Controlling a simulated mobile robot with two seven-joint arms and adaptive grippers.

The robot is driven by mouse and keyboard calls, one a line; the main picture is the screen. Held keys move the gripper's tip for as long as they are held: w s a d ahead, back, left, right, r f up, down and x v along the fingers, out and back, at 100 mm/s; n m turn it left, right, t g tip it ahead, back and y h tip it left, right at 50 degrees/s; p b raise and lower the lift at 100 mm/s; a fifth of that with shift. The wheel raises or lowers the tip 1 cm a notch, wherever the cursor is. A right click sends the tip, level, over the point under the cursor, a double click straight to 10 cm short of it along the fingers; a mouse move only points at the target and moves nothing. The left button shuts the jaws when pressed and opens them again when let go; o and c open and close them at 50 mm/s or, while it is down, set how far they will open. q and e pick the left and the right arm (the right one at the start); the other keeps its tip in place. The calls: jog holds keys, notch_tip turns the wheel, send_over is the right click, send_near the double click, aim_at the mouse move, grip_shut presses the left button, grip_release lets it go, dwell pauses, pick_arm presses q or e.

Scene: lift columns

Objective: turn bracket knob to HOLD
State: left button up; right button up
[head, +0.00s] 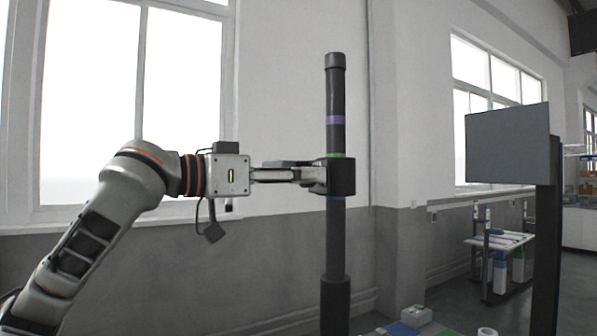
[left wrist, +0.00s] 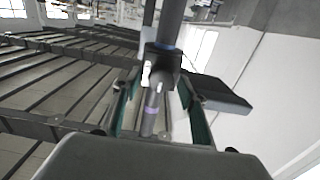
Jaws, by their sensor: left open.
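A dark upright column (head: 335,235) with purple, green and blue bands stands in the middle of the head view. A black bracket (head: 341,177) wraps around it just below the green band. My left gripper (head: 319,176) reaches in level from the left, its fingertips at the bracket's left side. In the left wrist view the left gripper (left wrist: 160,84) is open, with teal-lined fingers on either side of the bracket (left wrist: 162,60). I cannot tell whether they touch it. The knob and any HOLD marking cannot be made out. My right gripper is not in view.
A grey panel (head: 508,145) on a dark post stands at the right. Behind it is a workbench (head: 500,240). A small light box (head: 415,314) and a white ring (head: 487,331) are low at the bottom. A dark flat plate (left wrist: 222,94) shows beside the right finger in the wrist view.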

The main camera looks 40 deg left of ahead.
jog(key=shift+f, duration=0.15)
pick_arm(q)
jog(key=c, duration=1.1)
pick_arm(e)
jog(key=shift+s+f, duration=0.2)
pick_arm(q)
jog(key=shift+m, duration=0.3)
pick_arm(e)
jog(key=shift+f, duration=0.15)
pick_arm(q)
jog(key=m+b, duration=0.3)
jog(key=m, duration=1.4)
jog(key=shift+s+d+f, duration=0.1)
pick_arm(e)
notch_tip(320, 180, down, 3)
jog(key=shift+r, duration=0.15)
pick_arm(q)
jog(key=shift+m, duration=0.3)
jog(key=o, duration=1.1)
